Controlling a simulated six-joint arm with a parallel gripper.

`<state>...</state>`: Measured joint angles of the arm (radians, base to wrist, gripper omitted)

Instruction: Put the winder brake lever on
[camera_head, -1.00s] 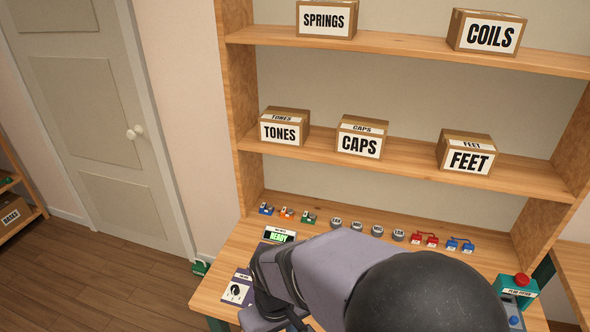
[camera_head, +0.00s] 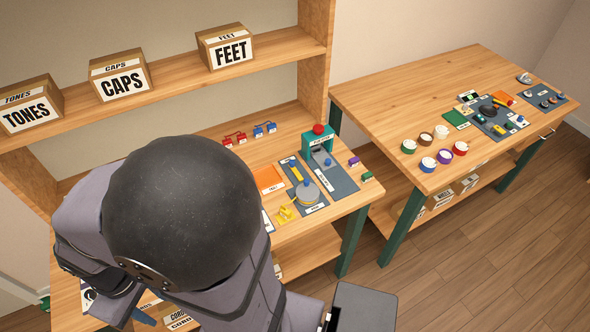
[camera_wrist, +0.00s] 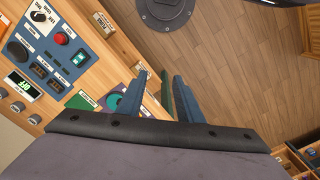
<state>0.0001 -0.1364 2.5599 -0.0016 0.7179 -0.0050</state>
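The winder brake lever cannot be told apart for certain at this size. In the head view a blue-grey panel (camera_head: 302,183) on the near bench carries a yellow bar (camera_head: 295,172) and a round grey disc (camera_head: 309,194). A small yellow part (camera_head: 285,213) lies beside the panel at its lower left. My gripper (camera_wrist: 160,76) shows in the wrist view with two blue fingers apart and nothing seen between them but background. It hangs near the bench edge. In the head view my arm hides much of the bench's left part, and the fingers are not clear there.
A teal press with a red button (camera_head: 318,138) stands behind the panel. Red levers (camera_head: 235,139) and blue levers (camera_head: 265,129) sit near the shelf. A second bench (camera_head: 400,95) at right holds several cups and a panel (camera_head: 497,115). Floor is open between and before the benches.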

